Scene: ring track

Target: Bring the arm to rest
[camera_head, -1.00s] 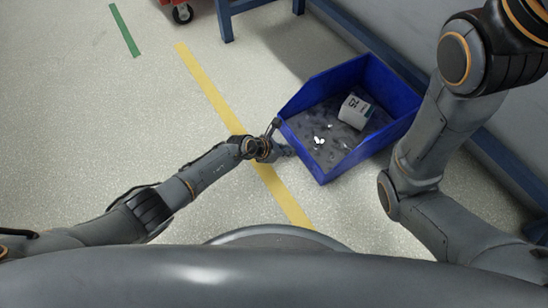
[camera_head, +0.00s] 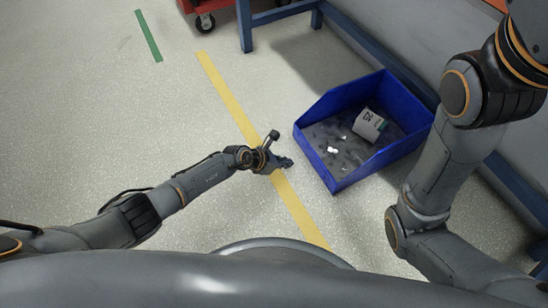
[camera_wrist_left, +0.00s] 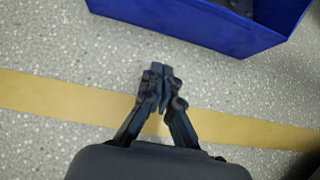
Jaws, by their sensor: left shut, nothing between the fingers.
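My left arm (camera_head: 200,178) reaches in from the left, low over the floor. Its left gripper (camera_head: 286,162) is shut and empty, just left of the blue bin and apart from it. In the left wrist view the left gripper (camera_wrist_left: 160,88) shows its fingers together above the yellow floor line, with the bin's wall beyond. My right arm (camera_head: 432,170) is folded at the right side of the head view. Its gripper is out of the picture.
The blue bin (camera_head: 322,168) stands on the floor, holding a white box (camera_head: 369,124) and small white bits. A yellow line (camera_head: 222,88) crosses the floor. A blue frame (camera_head: 290,14) and a red cart's wheel (camera_head: 205,22) are at the back. The floor at left is clear.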

